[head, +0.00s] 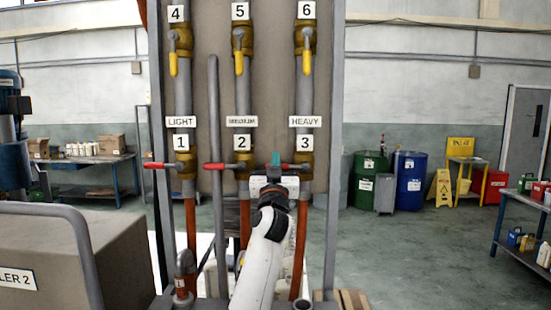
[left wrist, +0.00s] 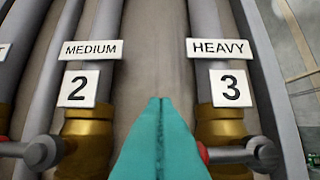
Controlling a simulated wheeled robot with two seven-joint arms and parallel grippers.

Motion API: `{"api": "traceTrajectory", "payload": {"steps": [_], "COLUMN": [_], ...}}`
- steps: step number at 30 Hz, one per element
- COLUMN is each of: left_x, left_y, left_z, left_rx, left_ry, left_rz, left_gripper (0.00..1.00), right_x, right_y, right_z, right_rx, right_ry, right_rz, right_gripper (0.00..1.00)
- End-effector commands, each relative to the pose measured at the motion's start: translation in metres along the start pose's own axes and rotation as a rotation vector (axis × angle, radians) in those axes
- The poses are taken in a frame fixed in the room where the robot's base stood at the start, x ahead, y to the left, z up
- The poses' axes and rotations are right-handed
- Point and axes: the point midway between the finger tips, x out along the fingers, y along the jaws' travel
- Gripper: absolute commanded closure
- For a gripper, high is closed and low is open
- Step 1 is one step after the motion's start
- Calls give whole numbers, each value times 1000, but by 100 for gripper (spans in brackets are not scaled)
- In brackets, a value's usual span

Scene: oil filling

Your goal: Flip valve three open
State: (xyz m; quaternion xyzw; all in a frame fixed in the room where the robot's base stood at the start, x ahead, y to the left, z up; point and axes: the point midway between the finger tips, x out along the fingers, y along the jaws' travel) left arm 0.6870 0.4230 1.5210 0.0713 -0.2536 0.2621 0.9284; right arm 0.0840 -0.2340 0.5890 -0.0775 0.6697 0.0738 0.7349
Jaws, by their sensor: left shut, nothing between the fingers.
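Valve three (head: 306,165) is the brass valve under the "3" label on the HEAVY pipe. Its red handle (head: 288,166) points left, level, and is partly hidden by my gripper. In the left wrist view valve three (left wrist: 222,128) is at the right, with a bit of its red handle (left wrist: 203,153) beside the fingers. My left gripper (head: 276,158), with teal fingers, is shut and empty, just left of valve three and in front of the panel. The fingers (left wrist: 158,102) point up between the MEDIUM and HEAVY pipes. Whether they touch the handle I cannot tell. My right gripper is out of view.
Valve one (head: 188,163) and valve two (head: 242,163) have level red handles pointing left. Valves four (head: 181,40), five (head: 242,40) and six (head: 305,40) above have yellow handles hanging down. A grey upright pipe (head: 214,110) stands left of valve two.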

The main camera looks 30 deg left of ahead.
Motion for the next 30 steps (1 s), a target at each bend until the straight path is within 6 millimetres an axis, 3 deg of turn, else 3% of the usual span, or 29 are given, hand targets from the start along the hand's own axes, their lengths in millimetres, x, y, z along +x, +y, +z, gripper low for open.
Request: {"api": "traceTrajectory", "payload": {"steps": [16,30], "left_x": [-4,-7], "left_y": [0,1], "left_z": [-10,-15], "left_rx": [-1,-54], "left_ry": [0,0], "left_rz": [1,31], "left_gripper": [100,100], "right_x": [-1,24], "right_y": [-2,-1], "right_z": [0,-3], "right_rx": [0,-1], "right_ry": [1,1], "right_rz": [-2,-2], "right_gripper": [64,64]}}
